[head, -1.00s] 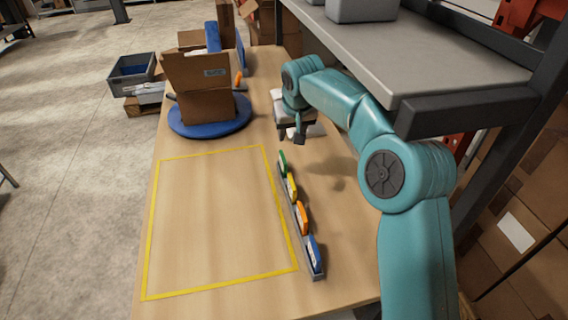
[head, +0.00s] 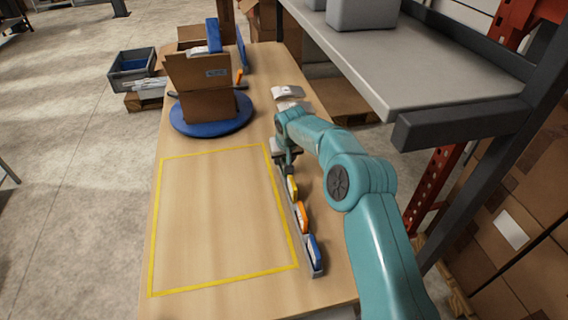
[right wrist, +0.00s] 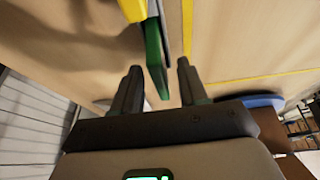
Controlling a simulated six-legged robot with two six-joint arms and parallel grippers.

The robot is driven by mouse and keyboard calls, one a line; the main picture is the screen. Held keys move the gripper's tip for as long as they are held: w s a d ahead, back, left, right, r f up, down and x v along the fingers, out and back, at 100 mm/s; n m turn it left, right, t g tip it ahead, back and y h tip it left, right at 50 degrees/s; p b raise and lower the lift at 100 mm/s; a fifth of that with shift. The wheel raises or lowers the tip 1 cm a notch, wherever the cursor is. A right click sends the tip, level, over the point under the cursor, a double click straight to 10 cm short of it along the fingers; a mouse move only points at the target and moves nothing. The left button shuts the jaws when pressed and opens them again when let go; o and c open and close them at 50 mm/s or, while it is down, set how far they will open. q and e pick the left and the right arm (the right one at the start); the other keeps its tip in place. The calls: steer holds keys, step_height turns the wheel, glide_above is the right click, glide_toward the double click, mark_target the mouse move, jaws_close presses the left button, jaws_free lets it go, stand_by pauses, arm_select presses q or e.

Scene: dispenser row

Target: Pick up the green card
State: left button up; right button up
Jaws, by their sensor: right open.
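The green card shows in the right wrist view (right wrist: 155,55), upright at the end of the dispenser row, ahead of and between the fingertips. In the head view it is hidden behind my right gripper (head: 290,168). My right gripper also shows in the right wrist view (right wrist: 159,72), with its two fingers apart and nothing held. Beside the green card stands a yellow card (head: 292,186), then an orange card (head: 302,215) and a blue card (head: 313,250), all in a narrow grey rail (head: 318,273). My left gripper is not in view.
A yellow taped rectangle (head: 153,235) on the wooden table left of the rail is empty. A blue round turntable (head: 183,127) holds an open cardboard box (head: 208,105). White packets (head: 287,92) lie at the back. A grey shelf (head: 440,75) overhangs the right side.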

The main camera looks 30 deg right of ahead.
jaws_close()
